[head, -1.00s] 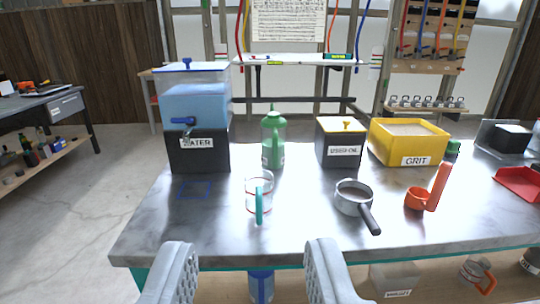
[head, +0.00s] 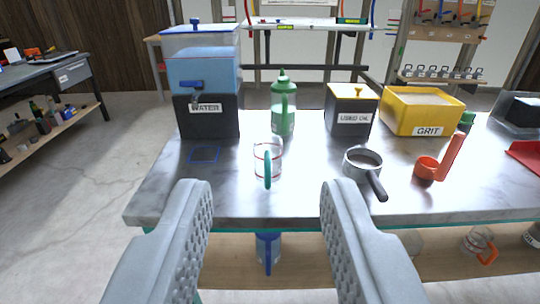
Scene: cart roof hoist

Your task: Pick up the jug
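A clear jug (head: 275,158) with red markings and a teal handle stands upright on the grey marble-like bench top (head: 225,203), handle toward me. It looks empty. My gripper (head: 266,190) is open and empty, its two grey fingers wide apart in front of the bench. The jug shows between the fingers but farther away, not touched by them. Another vessel with a blue handle (head: 268,250) stands on the shelf below, and a clear one with an orange handle (head: 480,243) sits at the lower right.
Behind the jug stand a water tank (head: 206,117) with a tap, a green bottle (head: 283,108), a used oil box (head: 350,108) and a yellow grit bin (head: 422,110). A metal pan (head: 362,163) and an orange scoop (head: 428,170) lie right of the jug. A blue square outline marks the left.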

